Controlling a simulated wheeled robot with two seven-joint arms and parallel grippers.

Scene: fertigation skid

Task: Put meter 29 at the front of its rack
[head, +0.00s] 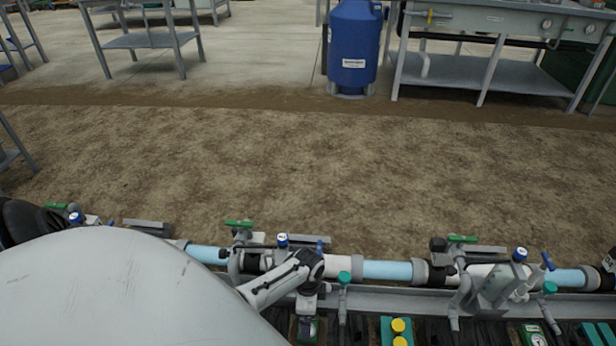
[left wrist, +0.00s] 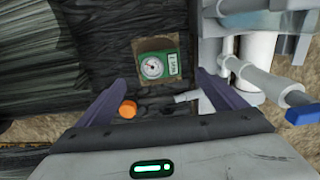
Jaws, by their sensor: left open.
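A green meter (left wrist: 154,67) with a round white dial and a white label shows in the left wrist view. It lies on a brown square patch on a dark surface. The label is too small for me to read a number. My left gripper (left wrist: 160,78) is open, with its two purple fingers on either side of the meter and apart from it. In the head view a green meter (head: 533,337) with a dial is cut off at the bottom right. I cannot tell which meter is 29. My right gripper is not in view.
An orange knob (left wrist: 127,109) sits beside the left finger. White and grey pipes with a blue handle (left wrist: 303,115) run close on the right. A pale blue pipe line (head: 388,270) crosses the head view. Bare soil lies behind.

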